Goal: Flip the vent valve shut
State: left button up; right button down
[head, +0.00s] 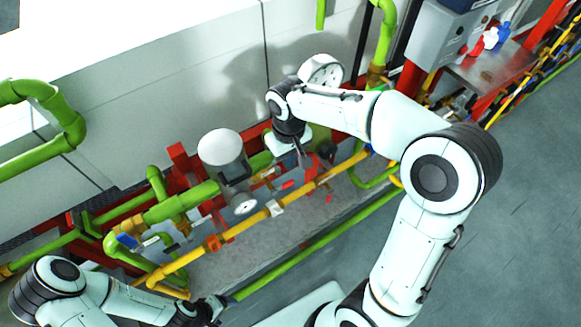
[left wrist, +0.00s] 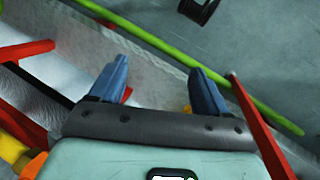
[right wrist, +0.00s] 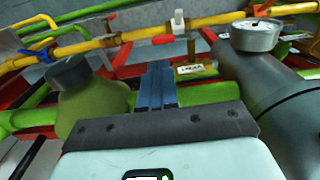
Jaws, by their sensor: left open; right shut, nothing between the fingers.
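I cannot tell for sure which fitting is the vent valve. A small red lever (right wrist: 163,40) lies beyond my right fingertips in the right wrist view, by a brass fitting with a white label (right wrist: 195,69). A red lever (head: 287,184) also shows among the pipes in the head view. My right gripper (head: 303,160) is shut and empty, pointing down among the pipes; its closed blue fingers (right wrist: 157,72) appear apart from the lever. My left gripper (head: 218,303) is open and empty, low at the front; its spread fingers (left wrist: 157,72) show in the left wrist view.
A yellow pipe (head: 245,225) and a green pipe (head: 300,240) run along the skid. A grey cylinder with a gauge (right wrist: 255,36) stands right of my right fingers, and a green, dark-capped body (right wrist: 85,95) left. Grey floor (head: 510,190) is open at right.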

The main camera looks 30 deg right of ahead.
notch_tip(320, 180, up, 8)
jog(key=d, duration=0.1)
jog(key=shift+p, duration=0.3)
jog(key=shift+w, duration=0.1)
